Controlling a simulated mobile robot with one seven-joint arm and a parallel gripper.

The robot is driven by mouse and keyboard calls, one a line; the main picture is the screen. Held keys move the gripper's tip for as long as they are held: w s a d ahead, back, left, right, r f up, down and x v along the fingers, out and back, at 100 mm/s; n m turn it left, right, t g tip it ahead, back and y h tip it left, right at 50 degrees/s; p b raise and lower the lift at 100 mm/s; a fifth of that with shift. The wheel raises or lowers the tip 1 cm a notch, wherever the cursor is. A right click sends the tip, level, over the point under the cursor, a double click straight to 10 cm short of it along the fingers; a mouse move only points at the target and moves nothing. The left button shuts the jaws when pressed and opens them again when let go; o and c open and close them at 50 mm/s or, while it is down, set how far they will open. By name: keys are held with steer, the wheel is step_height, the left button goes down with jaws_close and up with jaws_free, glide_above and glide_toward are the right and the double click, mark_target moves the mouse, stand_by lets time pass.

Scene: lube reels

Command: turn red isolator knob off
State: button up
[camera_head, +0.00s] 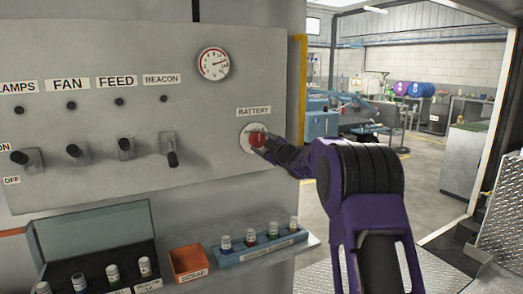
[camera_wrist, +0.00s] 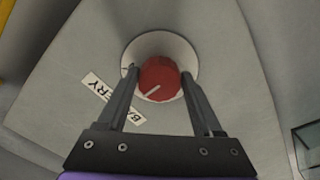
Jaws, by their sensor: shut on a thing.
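The red isolator knob (camera_head: 259,139) sits on a pale round plate on the grey panel, under the BATTERY label (camera_head: 254,111). In the wrist view the knob (camera_wrist: 159,79) shows a white pointer line running toward the lower left of its face. My gripper (camera_wrist: 161,76) has one finger on each side of the knob and is shut on it. In the head view my gripper (camera_head: 266,144) reaches the knob from the right and hides part of it.
A pressure gauge (camera_head: 214,64) is above the knob to the left. Several toggle switches, such as the BEACON lever (camera_head: 170,149), are to the left. Below, a blue rack (camera_head: 229,260) holds small bottles beside an orange SCRAP bin (camera_head: 187,262). A yellow edge strip (camera_head: 299,85) borders the panel.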

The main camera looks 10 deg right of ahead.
steer(key=n+b, duration=0.1)
steer(key=n, duration=0.3)
steer(key=shift+n, duration=0.3)
steer(key=shift+d+r+n, duration=0.1)
steer(key=shift+r+n, duration=0.05)
steer(key=shift+n, duration=1.85)
steer(key=o, duration=1.4)
steer(key=shift+c, duration=0.2)
steer(key=v, duration=1.7)
steer(key=shift+s, duration=0.2)
steer(key=shift+w+r, duration=0.1)
steer(key=shift+r, duration=0.05)
